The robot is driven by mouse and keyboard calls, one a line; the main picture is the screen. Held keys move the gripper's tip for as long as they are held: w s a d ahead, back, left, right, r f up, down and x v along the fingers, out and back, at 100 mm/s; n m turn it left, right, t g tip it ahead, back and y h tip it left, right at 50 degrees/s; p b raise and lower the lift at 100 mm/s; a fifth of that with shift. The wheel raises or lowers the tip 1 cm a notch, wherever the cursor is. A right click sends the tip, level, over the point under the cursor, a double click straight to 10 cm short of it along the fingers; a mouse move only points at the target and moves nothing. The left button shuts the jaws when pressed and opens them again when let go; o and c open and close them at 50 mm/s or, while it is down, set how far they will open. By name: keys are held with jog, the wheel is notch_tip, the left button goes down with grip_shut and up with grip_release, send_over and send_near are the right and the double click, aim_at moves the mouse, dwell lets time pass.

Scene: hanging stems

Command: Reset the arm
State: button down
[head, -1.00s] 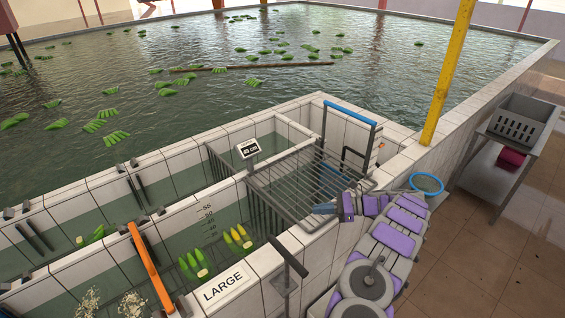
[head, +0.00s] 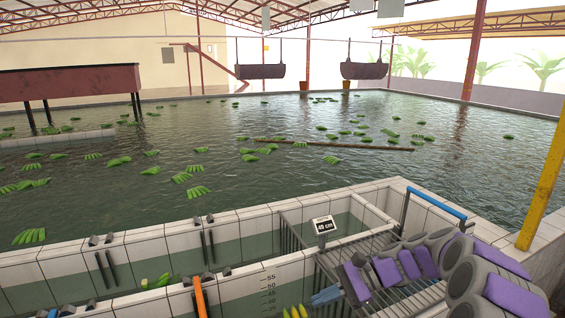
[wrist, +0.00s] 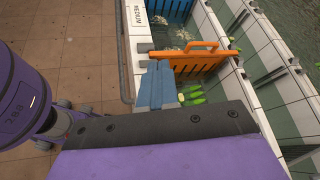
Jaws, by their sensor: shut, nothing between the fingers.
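My gripper (head: 326,296) shows in the head view at the lower middle, its blue fingers together and pointing left, with nothing held. My purple and grey arm runs from it to the lower right corner. It lies in front of the wire rack (head: 380,243) and hides part of it. In the wrist view the blue fingers (wrist: 157,85) are side by side, above the white tiled wall. An orange divider (wrist: 195,60) is just beyond the fingertips, and green bananas (wrist: 192,92) lie to their right; contact cannot be judged.
A large pool (head: 250,150) with floating green banana bunches fills the background. Tiled channels (head: 130,262) run along the front. A small display (head: 324,225) stands by the rack, and a yellow post (head: 545,180) rises at right. Brown floor (wrist: 60,50) is open at left in the wrist view.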

jog(key=s+a+n+g+h+b, duration=0.25)
jog(key=s+n+h, duration=0.55)
jog(key=s, duration=1.5)
jog(key=s+d+f+n+t+h, duration=0.1)
jog(key=s+d+f+n+h, duration=0.1)
jog(key=s, duration=0.4)
jog(key=s+d+f+n+t+h+b, duration=0.1)
jog(key=s+d+f+n+h, duration=0.1)
jog(key=s, duration=0.5)
jog(key=shift+d+f+h, duration=0.2)
jog(key=shift+d+h, duration=0.3)
jog(key=shift+d, duration=0.8)
jog(key=shift+d, duration=0.35)
